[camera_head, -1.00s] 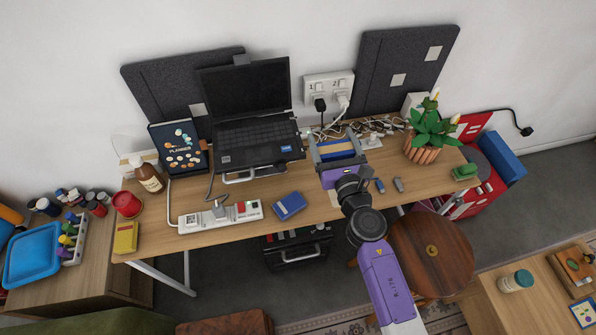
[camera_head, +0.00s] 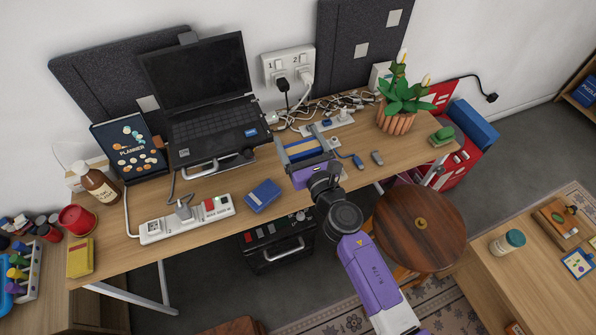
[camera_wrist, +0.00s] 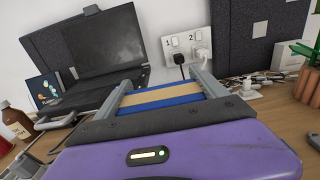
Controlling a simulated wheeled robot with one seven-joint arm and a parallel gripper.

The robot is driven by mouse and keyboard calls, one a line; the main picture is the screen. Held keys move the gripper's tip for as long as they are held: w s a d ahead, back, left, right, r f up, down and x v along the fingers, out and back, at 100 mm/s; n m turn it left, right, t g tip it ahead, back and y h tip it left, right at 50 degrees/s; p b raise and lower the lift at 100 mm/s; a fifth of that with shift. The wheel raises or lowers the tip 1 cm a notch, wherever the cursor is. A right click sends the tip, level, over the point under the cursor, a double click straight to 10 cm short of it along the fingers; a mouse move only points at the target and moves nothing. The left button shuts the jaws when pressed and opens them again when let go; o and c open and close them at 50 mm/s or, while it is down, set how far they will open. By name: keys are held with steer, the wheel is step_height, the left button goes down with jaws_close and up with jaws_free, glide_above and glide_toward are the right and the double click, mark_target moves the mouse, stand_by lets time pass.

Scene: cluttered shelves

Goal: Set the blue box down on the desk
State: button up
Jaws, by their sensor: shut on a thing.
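My gripper (camera_head: 299,137) is shut on a blue box (camera_head: 308,150) with a tan band, gripping it from both sides over the right half of the desk. In the wrist view the blue box (camera_wrist: 160,94) lies between the two grey fingers, its far edge toward the wall sockets. It appears to be held above the desk (camera_head: 345,173); the size of the gap cannot be told. My gripper's purple body hides the box's near side.
A small dark-blue box (camera_head: 263,195) and a power strip (camera_head: 187,219) lie left of my gripper. A laptop (camera_head: 212,130) stands behind left, cables (camera_head: 335,105) behind, and a potted plant (camera_head: 398,105) right. A round stool (camera_head: 420,225) is in front.

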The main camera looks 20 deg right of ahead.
steer(key=shift+f+b, duration=4.5)
steer(key=shift+f, duration=0.6)
steer(key=shift+f, duration=0.2)
steer(key=o, duration=1.3)
steer(key=shift+r, duration=0.15)
steer(key=shift+r, duration=0.2)
steer(key=s+b, duration=0.1)
steer(key=s, duration=1.1)
steer(key=shift+f, duration=0.15)
steer(key=shift+s, duration=0.1)
